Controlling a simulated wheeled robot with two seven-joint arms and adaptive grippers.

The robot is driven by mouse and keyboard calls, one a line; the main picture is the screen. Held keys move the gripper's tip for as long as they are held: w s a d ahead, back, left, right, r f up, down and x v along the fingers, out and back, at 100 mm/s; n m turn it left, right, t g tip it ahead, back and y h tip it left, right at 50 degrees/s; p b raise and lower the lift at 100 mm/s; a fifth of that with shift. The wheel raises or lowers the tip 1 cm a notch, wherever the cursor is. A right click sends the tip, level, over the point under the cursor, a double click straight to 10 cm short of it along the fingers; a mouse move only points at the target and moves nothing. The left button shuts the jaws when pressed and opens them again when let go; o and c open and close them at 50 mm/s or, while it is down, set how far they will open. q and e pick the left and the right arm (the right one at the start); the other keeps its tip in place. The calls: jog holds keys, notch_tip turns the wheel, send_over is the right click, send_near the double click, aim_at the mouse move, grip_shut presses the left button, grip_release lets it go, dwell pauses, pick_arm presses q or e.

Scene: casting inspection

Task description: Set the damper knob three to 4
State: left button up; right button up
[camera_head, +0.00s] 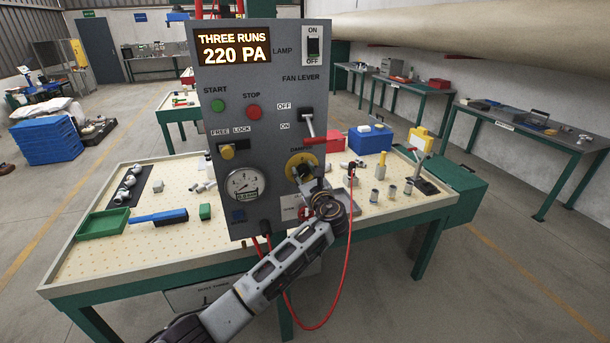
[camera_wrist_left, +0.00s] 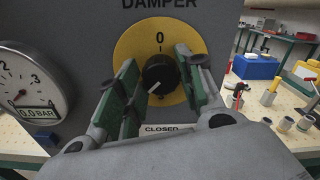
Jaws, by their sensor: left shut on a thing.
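The damper knob (camera_wrist_left: 158,70) is black with a white pointer mark and sits on a round yellow plate (camera_wrist_left: 128,48) on the grey panel. A 0 is printed above it; the other numbers are hidden or unreadable. The white mark points to the lower left. A CLOSED label (camera_wrist_left: 160,128) is below. My left gripper (camera_wrist_left: 158,82) has its green-padded fingers on both sides of the knob, shut on it. In the head view my left gripper (camera_head: 307,176) covers most of the knob at the yellow plate (camera_head: 294,161). My right gripper is in neither view.
The panel's display (camera_head: 234,46) reads THREE RUNS, 220 PA. A fan lever (camera_head: 311,128) is just above the damper. A pressure gauge (camera_head: 245,187) is left of it. A red cable (camera_head: 347,235) hangs beside my arm. Metal parts (camera_head: 374,196) stand on the table at right.

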pick_arm(q)
jog(key=shift+f+m, duration=0.15)
jog(key=shift+m, duration=1.45)
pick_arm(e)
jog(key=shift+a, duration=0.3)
pick_arm(q)
jog(key=o, duration=1)
jog(key=shift+d, duration=0.1)
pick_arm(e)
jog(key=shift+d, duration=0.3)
pick_arm(q)
jog(key=shift+s, duration=0.15)
jog(key=shift+v, duration=5.85)
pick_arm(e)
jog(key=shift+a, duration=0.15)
